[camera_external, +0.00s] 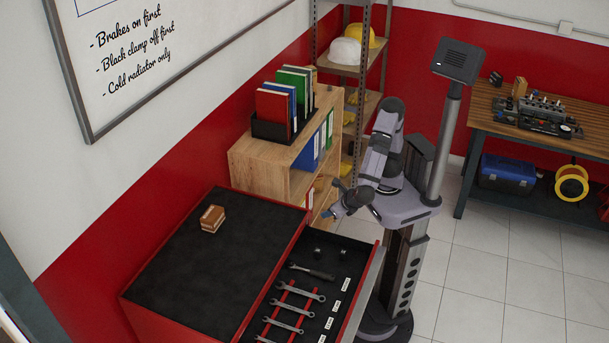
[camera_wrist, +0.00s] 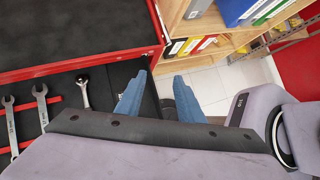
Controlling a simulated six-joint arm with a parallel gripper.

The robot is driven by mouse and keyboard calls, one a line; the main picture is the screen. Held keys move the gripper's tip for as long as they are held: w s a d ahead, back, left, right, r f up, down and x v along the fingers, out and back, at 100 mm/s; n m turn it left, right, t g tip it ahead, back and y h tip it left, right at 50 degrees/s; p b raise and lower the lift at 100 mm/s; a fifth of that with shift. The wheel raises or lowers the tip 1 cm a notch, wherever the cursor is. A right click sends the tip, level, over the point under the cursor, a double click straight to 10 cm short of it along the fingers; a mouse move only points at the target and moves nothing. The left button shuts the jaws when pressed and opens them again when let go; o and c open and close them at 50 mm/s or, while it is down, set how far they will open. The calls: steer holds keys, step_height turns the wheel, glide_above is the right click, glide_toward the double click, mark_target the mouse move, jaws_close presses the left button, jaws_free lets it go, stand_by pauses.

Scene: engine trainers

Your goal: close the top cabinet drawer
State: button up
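The red tool cabinet (camera_external: 215,262) with a black top stands in the front of the external view. Its top drawer (camera_external: 340,250) is pulled out to the right, with a pale metal strip (camera_external: 368,285) along its front edge. Wrenches (camera_external: 285,315) and a ratchet-like tool (camera_external: 313,271) lie inside. My gripper (camera_external: 332,212) is near the drawer's far end, close to the cabinet's far corner. In the wrist view my gripper (camera_wrist: 160,78) shows two blue fingers apart with nothing held.
A wooden shelf unit (camera_external: 262,165) with binders stands just behind the cabinet. A brown block (camera_external: 212,218) lies on the cabinet top. A workbench (camera_external: 500,125) with a blue toolbox (camera_external: 507,173) is at the right.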

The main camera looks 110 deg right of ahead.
steer(key=w+a+n+t+b, duration=0.1)
steer(key=w+a+n+t, duration=0.1)
steer(key=a+n+t, duration=0.45)
steer(key=w+a+n+t+b, duration=0.1)
steer(key=w+a+n+t, duration=0.15)
steer(key=a+n, duration=0.75)
steer(key=s+a+r+n+t+y+b, duration=0.1)
steer(key=s+a+n+t+y, duration=0.35)
steer(key=a+n, duration=0.4)
steer(key=s+a+r+n+t+y+b, duration=0.1)
steer(key=s+a+n+t+y, duration=0.4)
steer(key=a, duration=0.6)
step_height(320, 180, down, 17)
steer(key=n+g+h, duration=0.1)
steer(key=g, duration=0.1)
steer(key=shift+s+d+f+h+p, duration=0.15)
steer(key=shift+s+d+h+p, duration=0.15)
steer(key=shift+s+h, duration=0.1)
steer(key=shift+w, duration=0.1)
steer(key=w, duration=0.7)
